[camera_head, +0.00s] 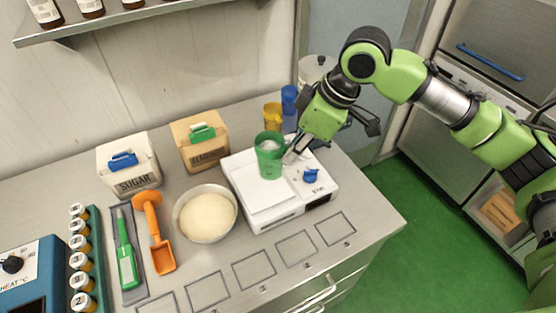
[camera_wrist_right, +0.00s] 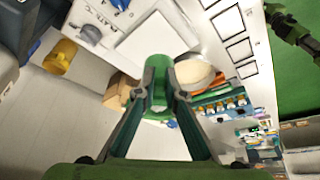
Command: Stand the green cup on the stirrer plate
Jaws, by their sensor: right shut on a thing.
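The green cup (camera_head: 268,163) is upright between the fingers of my right gripper (camera_head: 290,156), which is shut on its side. The cup also shows between the fingertips in the right wrist view (camera_wrist_right: 157,80). In the head view it appears over the back part of the white stirrer plate (camera_head: 258,200), left of the blue knob (camera_head: 311,176). I cannot tell whether its base touches the plate. The stirrer plate's pale top also shows behind the cup in the wrist view (camera_wrist_right: 150,42).
A bowl of pale contents (camera_head: 206,214) stands left of the stirrer plate. A yellow cup (camera_head: 272,117) and a blue cup (camera_head: 289,99) stand behind it. The sugar box (camera_head: 128,165), another box (camera_head: 199,142) and an orange scoop (camera_head: 154,235) are farther left.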

